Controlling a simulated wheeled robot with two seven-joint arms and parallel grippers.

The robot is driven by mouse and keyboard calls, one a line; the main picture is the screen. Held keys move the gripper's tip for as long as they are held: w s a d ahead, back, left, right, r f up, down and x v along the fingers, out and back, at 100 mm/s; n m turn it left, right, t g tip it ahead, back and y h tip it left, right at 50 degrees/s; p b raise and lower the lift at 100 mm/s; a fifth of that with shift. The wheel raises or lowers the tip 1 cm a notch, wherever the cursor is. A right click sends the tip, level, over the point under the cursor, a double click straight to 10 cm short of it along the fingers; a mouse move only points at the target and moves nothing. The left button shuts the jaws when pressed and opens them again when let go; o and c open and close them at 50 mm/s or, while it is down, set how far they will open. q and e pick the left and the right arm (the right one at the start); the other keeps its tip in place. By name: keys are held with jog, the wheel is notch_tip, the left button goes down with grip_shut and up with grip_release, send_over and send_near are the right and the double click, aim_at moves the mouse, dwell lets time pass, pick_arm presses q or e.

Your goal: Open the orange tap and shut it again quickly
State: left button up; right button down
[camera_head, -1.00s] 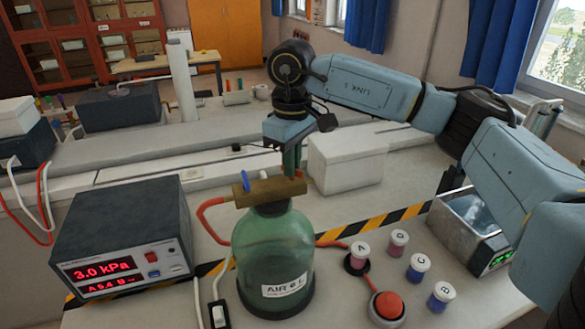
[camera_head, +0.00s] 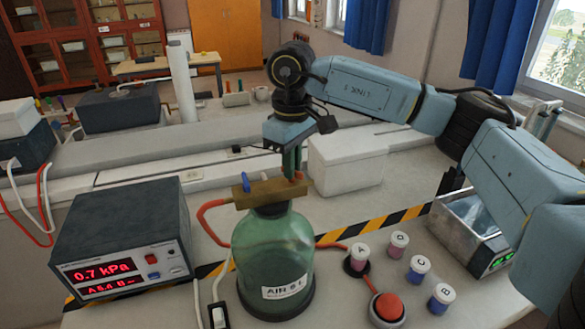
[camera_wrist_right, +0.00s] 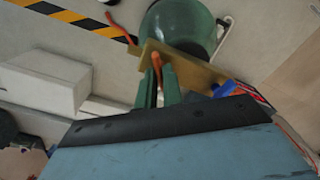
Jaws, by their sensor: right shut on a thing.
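The green glass bottle (camera_head: 272,262), labelled AIR, stands upright on the bench with a brass bar (camera_head: 262,191) across its top. The orange tap (camera_head: 299,175) is at the right end of this bar, and a blue tap (camera_head: 246,180) is at its left end. My right gripper (camera_head: 292,172) reaches down from above with its green fingers shut on the orange tap. In the right wrist view the orange handle (camera_wrist_right: 156,66) shows between the two fingertips (camera_wrist_right: 159,80). My left gripper is not in view.
A pressure meter (camera_head: 120,240) at the left reads 0.7 kPa. Several small lettered jars, one marked A (camera_head: 358,258), and a red button (camera_head: 388,306) are right of the bottle. A white box (camera_head: 346,163) stands behind; a metal bath (camera_head: 467,232) is at the right.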

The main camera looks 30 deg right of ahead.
jog(key=m, duration=0.6)
jog(key=shift+m, duration=0.3)
jog(key=c, duration=1.7)
grip_release()
notch_tip(320, 180, up, 9)
jog(key=p, duration=0.5)
jog(key=shift+p, duration=0.35)
